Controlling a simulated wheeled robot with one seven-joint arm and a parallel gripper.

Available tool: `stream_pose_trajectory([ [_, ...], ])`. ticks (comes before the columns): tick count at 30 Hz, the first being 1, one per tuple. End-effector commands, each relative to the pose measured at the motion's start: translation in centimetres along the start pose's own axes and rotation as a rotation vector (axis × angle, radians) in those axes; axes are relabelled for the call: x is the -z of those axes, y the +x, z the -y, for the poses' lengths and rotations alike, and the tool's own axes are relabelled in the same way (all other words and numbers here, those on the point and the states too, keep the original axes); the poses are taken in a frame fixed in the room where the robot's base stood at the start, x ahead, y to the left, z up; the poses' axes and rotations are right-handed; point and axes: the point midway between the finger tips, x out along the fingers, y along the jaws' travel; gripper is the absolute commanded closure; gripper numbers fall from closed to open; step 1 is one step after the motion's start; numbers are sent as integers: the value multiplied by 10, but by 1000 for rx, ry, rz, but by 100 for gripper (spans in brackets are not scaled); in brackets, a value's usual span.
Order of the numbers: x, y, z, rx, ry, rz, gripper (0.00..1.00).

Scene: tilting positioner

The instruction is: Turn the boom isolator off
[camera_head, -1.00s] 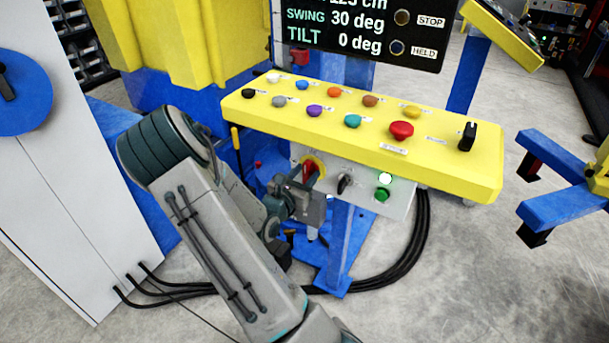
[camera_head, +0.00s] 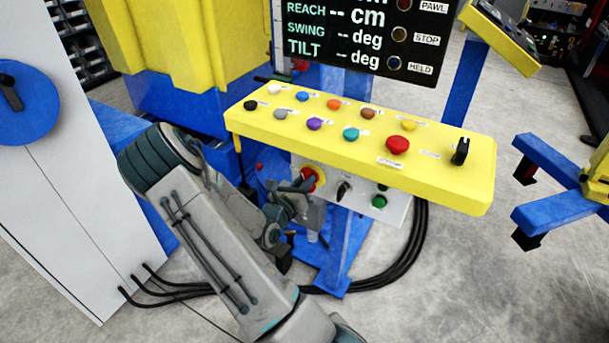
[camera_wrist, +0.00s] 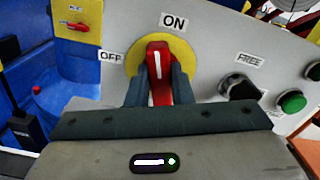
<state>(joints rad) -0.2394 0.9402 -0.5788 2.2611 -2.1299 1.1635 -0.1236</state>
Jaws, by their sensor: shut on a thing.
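The boom isolator is a red handle with a white line (camera_wrist: 160,82) on a yellow round plate (camera_wrist: 134,62) in the wrist view. An ON label (camera_wrist: 174,22) is above it and an OFF label (camera_wrist: 110,57) to its left. The white line points nearly up, slightly to the OFF side of the ON label. My gripper (camera_wrist: 158,92) is shut on the handle, one finger on each side. In the head view my gripper (camera_head: 297,187) is at the isolator's yellow plate (camera_head: 318,172), hiding most of the handle.
A black selector knob marked FREE (camera_wrist: 240,88) and a green button (camera_wrist: 292,101) are close to the right. The yellow button console (camera_head: 455,180) overhangs the panel. A white cabinet (camera_head: 60,190) stands left. Black cables (camera_head: 415,255) curve along the floor.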

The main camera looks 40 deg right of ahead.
Motion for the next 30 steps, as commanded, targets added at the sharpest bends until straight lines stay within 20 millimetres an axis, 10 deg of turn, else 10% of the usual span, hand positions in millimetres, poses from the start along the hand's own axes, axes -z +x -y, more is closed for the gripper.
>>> stream_pose_trajectory([
  [30,0,0,-6,-2,-954,1,100],
])
